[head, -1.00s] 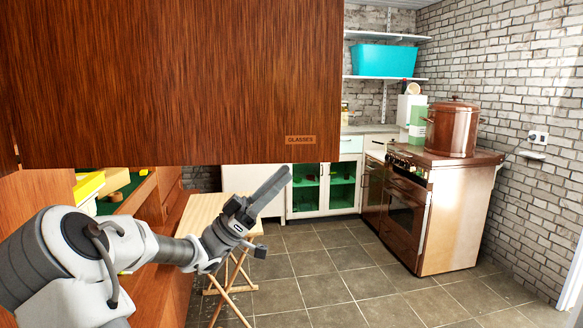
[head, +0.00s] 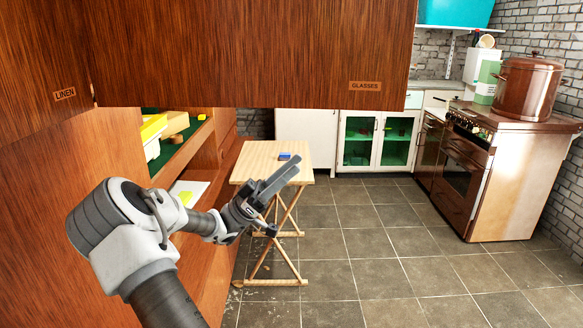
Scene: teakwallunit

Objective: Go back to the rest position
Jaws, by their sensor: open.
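My gripper (head: 276,180) is at the end of my grey and white arm, in the middle of the head view. Its two dark fingers point up and to the right, with nothing seen between them. In the picture it overlaps the front right part of a small folding wooden table (head: 256,158); I cannot tell how far apart they are. A small blue item (head: 285,156) lies on the table top beyond the fingers.
A large brown wall unit door marked GLASSES (head: 250,50) hangs across the top, with a LINEN panel (head: 45,70) at left. Open shelves (head: 185,150) hold yellow and white items. A copper-coloured stove (head: 475,180) bears a large pot (head: 530,88). The tiled floor (head: 365,240) is clear.

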